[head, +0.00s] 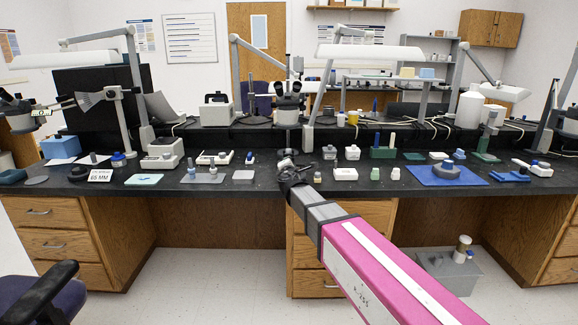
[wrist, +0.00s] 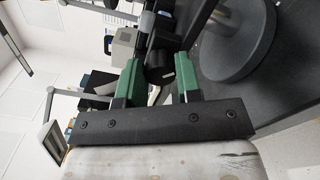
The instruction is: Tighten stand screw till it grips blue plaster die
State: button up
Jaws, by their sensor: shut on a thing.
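My gripper (head: 288,167) reaches over the front of the bench at the middle in the head view. In the wrist view its two green fingers (wrist: 158,70) stand on either side of a dark round knob (wrist: 159,57), which looks like the stand screw, and are shut on it. A pale grey-blue piece (wrist: 147,21) shows just beyond the knob; I cannot tell if it is the blue plaster die. A dark post and a round grey base (wrist: 238,48) are to the right of the fingers. In the head view my gripper hides most of the stand.
A microscope (head: 289,98) stands behind my gripper. A small bottle (head: 317,177) and a white box (head: 345,174) are close on the right. A grey mat (head: 208,179) with small items lies on the left. A blue mat (head: 425,180) lies farther right.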

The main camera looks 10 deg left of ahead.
dwell(0.3)
jog(key=o, duration=0.9)
jog(key=shift+o, duration=0.2)
jog(key=shift+s, duration=0.1)
jog(key=v, duration=1)
jog(key=shift+s, duration=0.35)
